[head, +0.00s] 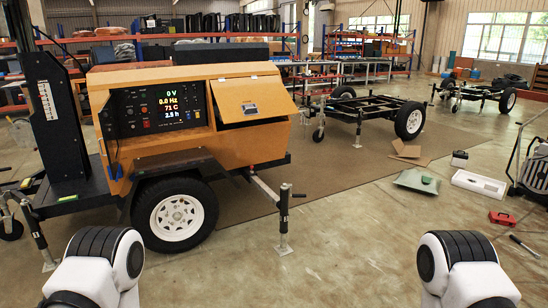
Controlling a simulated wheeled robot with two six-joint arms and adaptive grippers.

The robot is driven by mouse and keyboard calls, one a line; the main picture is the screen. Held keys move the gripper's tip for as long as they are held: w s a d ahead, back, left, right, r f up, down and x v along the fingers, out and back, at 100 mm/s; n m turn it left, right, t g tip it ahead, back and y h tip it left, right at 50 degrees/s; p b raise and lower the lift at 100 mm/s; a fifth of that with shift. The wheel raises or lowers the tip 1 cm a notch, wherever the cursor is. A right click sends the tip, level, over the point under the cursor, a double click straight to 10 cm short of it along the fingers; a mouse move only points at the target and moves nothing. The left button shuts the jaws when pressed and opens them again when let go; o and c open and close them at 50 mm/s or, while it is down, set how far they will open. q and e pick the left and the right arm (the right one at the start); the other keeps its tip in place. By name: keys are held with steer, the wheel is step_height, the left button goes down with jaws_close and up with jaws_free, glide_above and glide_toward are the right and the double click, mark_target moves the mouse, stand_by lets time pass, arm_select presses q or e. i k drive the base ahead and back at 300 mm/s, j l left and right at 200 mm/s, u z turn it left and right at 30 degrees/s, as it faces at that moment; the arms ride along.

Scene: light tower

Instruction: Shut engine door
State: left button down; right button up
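The orange light tower trailer (140,165) stands at the left of the head view. Its engine door (252,98) is an orange flap on the side, right of the control panel (155,108). The door is hinged along its top and tilts outward, with a dark gap showing under its lower edge. A small dark latch shows on its face. White and black parts of my two arms show at the bottom, apart from the trailer. Neither gripper is in view.
A trailer wheel (176,215) and a jack stand (284,222) stick out below the door. Bare trailer frames (375,108) stand behind. Cardboard, a green sheet (417,181), a white box (479,185) and a red case (502,218) lie at right. The front floor is clear.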

mark_target(255, 98)
steer(key=i, duration=1.95)
steer(key=i+j+z, duration=0.1)
steer(key=i, duration=0.9)
steer(key=i+j, duration=0.1)
steer(key=i, duration=0.85)
